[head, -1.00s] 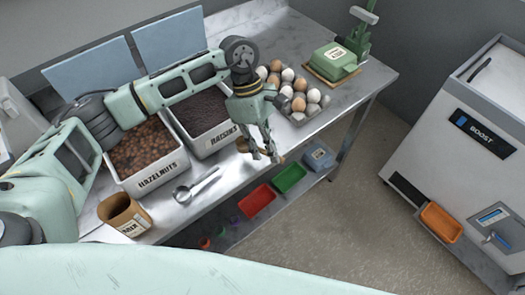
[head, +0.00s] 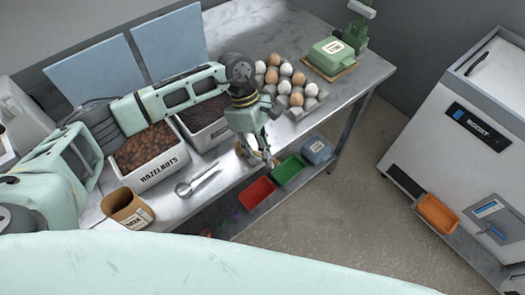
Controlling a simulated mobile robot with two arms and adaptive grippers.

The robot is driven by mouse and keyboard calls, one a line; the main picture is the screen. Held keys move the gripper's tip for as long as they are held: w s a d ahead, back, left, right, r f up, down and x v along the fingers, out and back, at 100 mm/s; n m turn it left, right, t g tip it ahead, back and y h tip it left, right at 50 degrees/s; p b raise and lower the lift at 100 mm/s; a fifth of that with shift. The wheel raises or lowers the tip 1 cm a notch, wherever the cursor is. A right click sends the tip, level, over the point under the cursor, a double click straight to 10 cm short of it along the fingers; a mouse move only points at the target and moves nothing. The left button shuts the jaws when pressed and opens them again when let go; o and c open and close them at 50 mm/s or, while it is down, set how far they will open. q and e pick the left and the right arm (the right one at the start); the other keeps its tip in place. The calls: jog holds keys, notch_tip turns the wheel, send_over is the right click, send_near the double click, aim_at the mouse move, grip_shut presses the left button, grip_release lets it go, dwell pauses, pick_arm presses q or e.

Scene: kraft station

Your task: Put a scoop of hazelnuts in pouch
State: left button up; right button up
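A brown kraft pouch (head: 128,209) stands with its mouth up near the front left edge of the steel table. A white bin labelled HAZELNUTS (head: 158,176), full of hazelnuts (head: 146,148), stands behind it. A metal scoop (head: 186,188) lies on the table in front of the bins, its handle pointing right and back. My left gripper (head: 258,156) points down near the table's front edge, to the right of the scoop and apart from it. Its fingers look spread, with small tan patches beside the tips that I cannot identify. My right gripper is out of view.
A raisin bin (head: 209,137) sits right of the hazelnuts, partly behind my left arm. Eggs in a tray (head: 290,85) and a green box (head: 331,55) are farther right. Red (head: 257,194) and green (head: 287,170) bins sit on the lower shelf.

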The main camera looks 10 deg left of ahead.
pick_arm(q)
jog(key=shift+o, duration=0.6)
jog(key=shift+r, duration=0.15)
jog(key=b+v, duration=0.3)
jog(key=v, duration=0.9)
jog(key=shift+s, duration=0.1)
